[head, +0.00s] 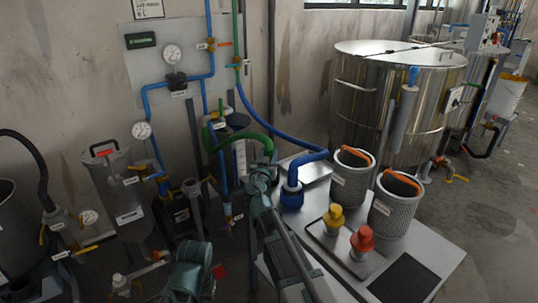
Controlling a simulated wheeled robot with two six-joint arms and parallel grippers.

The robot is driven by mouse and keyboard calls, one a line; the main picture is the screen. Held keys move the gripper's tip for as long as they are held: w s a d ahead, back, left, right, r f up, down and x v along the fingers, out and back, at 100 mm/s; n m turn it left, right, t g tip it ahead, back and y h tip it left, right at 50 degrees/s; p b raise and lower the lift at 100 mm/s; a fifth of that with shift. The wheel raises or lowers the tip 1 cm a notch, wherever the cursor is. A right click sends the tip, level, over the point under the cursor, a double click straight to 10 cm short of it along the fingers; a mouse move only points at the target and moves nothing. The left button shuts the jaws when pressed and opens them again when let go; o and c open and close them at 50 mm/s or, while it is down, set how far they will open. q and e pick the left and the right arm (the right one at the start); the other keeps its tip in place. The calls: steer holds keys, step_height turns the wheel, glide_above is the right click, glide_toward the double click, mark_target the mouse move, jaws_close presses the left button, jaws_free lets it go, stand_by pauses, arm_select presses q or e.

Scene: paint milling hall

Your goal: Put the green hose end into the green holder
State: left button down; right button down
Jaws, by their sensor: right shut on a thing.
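A green hose (240,136) arches from the wall pipework on the left and bends down to my right gripper (262,173). The gripper is shut on the green hose end and holds it left of the table; the jaws hide most of the end. I cannot make out the green holder; my right arm covers part of the table's left side. My left gripper is not in view.
A blue hose end (292,193) stands at the table's left edge. The table (433,250) bears two mesh baskets (396,207) and a tray (326,243) with yellow (333,217) and red-topped (361,240) fittings. A steel tank (400,95) stands behind.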

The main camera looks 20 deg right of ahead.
steer(key=shift+f+b, duration=0.4)
steer(key=shift+f, duration=0.05)
steer(key=shift+c, duration=1.8)
jaws_free()
steer(key=shift+s, duration=0.1)
steer(key=v, duration=1.3)
steer(key=shift+s+a, duration=0.2)
steer(key=shift+s, duration=0.1)
steer(key=shift+r, duration=0.1)
